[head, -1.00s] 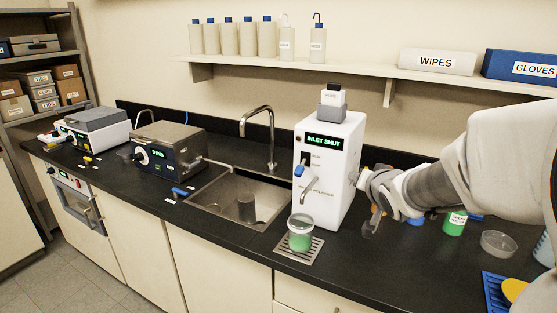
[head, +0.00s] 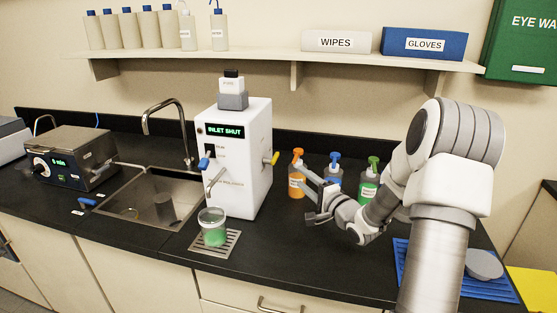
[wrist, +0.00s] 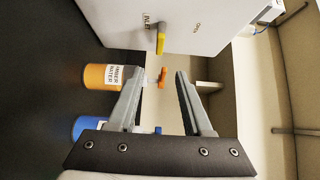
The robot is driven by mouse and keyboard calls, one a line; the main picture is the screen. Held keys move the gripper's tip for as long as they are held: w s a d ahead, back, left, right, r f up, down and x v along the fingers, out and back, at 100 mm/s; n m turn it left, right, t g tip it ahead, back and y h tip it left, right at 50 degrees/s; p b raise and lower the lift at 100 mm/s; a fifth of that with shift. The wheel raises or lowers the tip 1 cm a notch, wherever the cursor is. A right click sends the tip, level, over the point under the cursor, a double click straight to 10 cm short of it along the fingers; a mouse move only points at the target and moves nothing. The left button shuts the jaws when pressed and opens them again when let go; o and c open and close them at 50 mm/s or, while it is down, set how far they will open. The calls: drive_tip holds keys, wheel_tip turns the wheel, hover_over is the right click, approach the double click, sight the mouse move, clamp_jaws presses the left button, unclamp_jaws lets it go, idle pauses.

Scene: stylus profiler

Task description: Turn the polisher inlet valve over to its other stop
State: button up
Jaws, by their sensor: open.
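The water polisher (head: 250,175) is a white box on the black bench, and its display (head: 224,130) reads INLET SHUT. The inlet valve's yellow lever (head: 274,158) sticks out of its right side. The wrist view shows this lever (wrist: 161,42) beside an INLET label, with an OPEN label farther right on the same panel. My gripper (head: 307,195) is open and empty, to the right of the polisher and apart from the lever. In the wrist view the lever lies beyond my spread fingertips (wrist: 160,75), roughly in line with the gap between them.
An orange-capped bottle (head: 297,175), a blue-capped bottle (head: 333,166) and a green-capped bottle (head: 370,182) stand close behind my gripper. A beaker (head: 213,232) of green liquid stands on a drain grate (head: 222,250) before the polisher. Bare bench lies in front of the gripper.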

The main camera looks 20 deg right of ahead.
sight(277, 158)
drive_tip(key=w+a, duration=0.1)
drive_tip(key=w, duration=0.3)
drive_tip(key=w+a, duration=0.1)
drive_tip(key=w, duration=0.9)
drive_tip(key=shift+w+a, duration=0.25)
drive_tip(key=shift+a, duration=0.15)
clamp_jaws()
